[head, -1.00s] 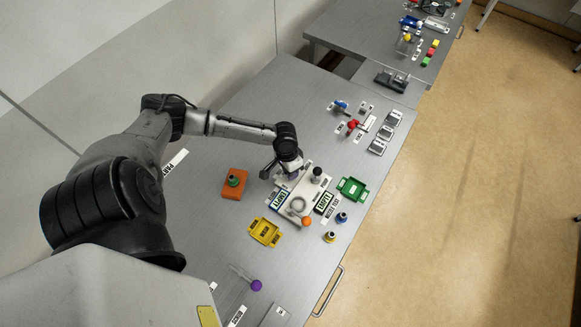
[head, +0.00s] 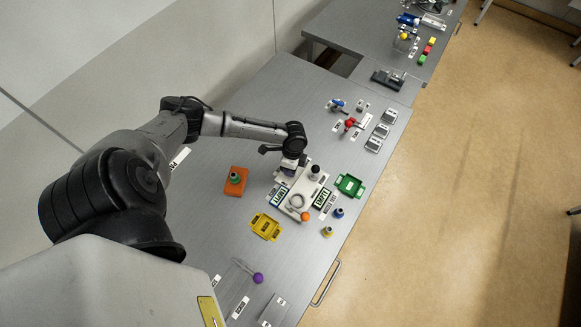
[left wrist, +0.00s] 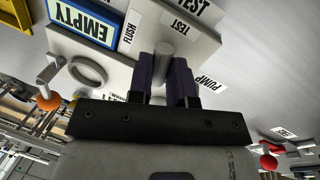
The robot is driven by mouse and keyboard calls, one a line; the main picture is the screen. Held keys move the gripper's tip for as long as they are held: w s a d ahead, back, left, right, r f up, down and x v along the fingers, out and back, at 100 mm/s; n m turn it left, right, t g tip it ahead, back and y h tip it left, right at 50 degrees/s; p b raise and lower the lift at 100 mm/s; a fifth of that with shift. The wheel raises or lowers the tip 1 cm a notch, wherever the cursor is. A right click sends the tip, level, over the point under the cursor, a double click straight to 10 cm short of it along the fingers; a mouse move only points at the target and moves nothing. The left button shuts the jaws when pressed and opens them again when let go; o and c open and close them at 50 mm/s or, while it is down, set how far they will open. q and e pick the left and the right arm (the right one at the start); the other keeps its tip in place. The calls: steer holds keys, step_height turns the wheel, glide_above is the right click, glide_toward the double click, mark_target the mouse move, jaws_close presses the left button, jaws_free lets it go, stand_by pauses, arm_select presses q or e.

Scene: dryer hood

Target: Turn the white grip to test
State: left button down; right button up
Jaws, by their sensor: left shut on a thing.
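The pale test unit (head: 305,186) stands on the grey bench, with a blue-framed EMPTY sign and a ring with an orange ball. It also shows in the left wrist view (left wrist: 118,76). My left gripper (head: 290,166) is over its far left corner. In the left wrist view its dark purple fingers (left wrist: 163,72) are shut on a pale grey rod-like grip (left wrist: 163,50), which I take for the white grip.
An orange block (head: 236,181) with a green-topped knob is to the left. A yellow tray (head: 265,227) is in front, a green tray (head: 350,186) to the right. Small blue and yellow knobs stand near the front right edge. Bench space at the back left is clear.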

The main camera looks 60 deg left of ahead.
arm_select(q)
steer(key=shift+w+m, duration=0.1)
steer(key=shift+m, duration=1.2)
steer(key=shift+m+y, duration=0.3)
steer(key=c, duration=1.1)
jaws_free()
steer(key=shift+o, duration=0.2)
step_height(320, 180, up, 14)
steer(key=w+a, duration=0.1)
steer(key=w, duration=0.1)
steer(key=shift+w+f+p, duration=0.15)
steer(key=shift+f+p, duration=0.05)
steer(key=shift+p, duration=0.15)
steer(key=shift+a, duration=0.1)
